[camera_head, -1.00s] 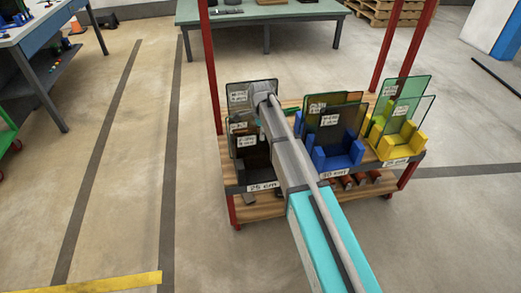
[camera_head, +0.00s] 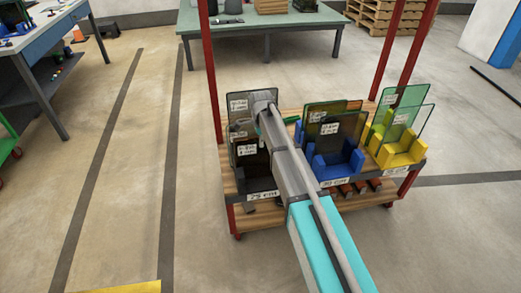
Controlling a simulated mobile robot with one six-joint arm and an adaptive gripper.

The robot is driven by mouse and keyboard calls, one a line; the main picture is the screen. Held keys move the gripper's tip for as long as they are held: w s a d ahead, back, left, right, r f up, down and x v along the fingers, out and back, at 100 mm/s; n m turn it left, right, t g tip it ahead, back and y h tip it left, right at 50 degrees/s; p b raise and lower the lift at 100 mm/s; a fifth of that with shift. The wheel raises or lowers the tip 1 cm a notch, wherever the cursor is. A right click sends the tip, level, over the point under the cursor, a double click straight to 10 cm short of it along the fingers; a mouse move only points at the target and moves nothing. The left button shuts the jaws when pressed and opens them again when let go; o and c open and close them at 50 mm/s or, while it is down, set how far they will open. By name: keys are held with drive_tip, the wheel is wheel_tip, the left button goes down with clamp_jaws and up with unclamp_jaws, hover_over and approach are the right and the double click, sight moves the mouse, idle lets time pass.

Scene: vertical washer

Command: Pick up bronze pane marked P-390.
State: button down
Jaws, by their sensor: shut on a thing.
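My gripper (camera_head: 263,101) is at the left end of the rack, among dark tinted panes standing at a black holder (camera_head: 258,187). Its fingertips are largely hidden by my arm and too small to make out. It is shut on a dark pane (camera_head: 239,95) with a white label, which stands upright at the back of this group. Another dark pane (camera_head: 240,160) with a label stands in front of it. The labels are too small to read, so I cannot tell which is P-390. I cannot tell whether the held pane is clear of its slot.
A blue holder (camera_head: 338,166) with dark and greenish panes is right of my arm. A yellow holder (camera_head: 403,155) with green panes (camera_head: 410,102) is at the right end. Red posts (camera_head: 212,75) frame the wooden rack (camera_head: 229,185). Floor left of it is clear.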

drive_tip(key=shift+r, duration=0.1)
wheel_tip(320, 180, up, 18)
drive_tip(key=p, duration=1.8)
idle(0.7)
